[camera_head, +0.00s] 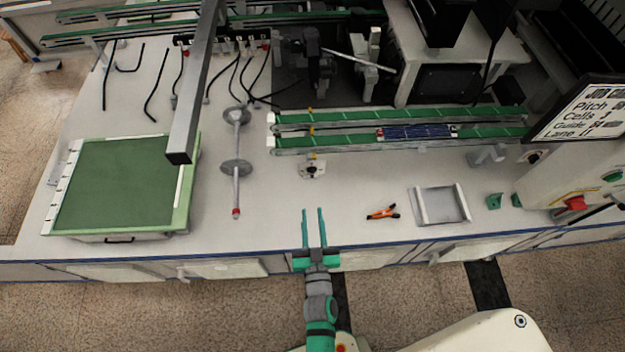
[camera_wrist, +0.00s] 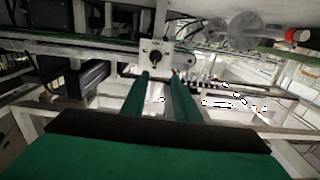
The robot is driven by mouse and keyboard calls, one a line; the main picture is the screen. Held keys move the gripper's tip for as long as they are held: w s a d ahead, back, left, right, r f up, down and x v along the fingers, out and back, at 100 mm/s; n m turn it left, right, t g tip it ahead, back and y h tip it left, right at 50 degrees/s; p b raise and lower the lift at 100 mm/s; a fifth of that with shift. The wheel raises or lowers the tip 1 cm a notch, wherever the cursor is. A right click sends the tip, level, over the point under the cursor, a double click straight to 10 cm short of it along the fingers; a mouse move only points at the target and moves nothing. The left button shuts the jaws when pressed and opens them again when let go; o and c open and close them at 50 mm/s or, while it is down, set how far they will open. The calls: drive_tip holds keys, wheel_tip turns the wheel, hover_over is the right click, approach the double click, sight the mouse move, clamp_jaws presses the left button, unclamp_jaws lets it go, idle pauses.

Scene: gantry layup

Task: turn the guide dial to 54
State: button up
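A small pale plate with a dark round dial (camera_head: 311,169) stands on the bench in front of the green conveyor; I take it as the guide dial. In the wrist view the dial (camera_wrist: 155,58) is a black knob on a white plate, just beyond my fingertips and roughly between them. Its scale and setting are too small to read. My gripper (camera_head: 313,211) has green fingers, parallel and apart, with nothing between them. In the wrist view the fingers (camera_wrist: 161,74) point at the plate, with a gap before it. A job sign (camera_head: 583,112) lists Pitch, Cells, Guide and Lane.
Orange-handled pliers (camera_head: 382,213) and a grey tray (camera_head: 425,206) lie to the right. A rod with discs (camera_head: 236,170) and a green mat board (camera_head: 118,185) are to the left. A console with a red button (camera_head: 575,203) stands far right. The bench around the plate is clear.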

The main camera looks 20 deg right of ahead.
sight(312, 175)
drive_tip(key=x, duration=0.8)
drive_tip(key=d+x, duration=0.1)
drive_tip(key=x, duration=0.4)
drive_tip(key=shift+s, duration=0.25)
clamp_jaws()
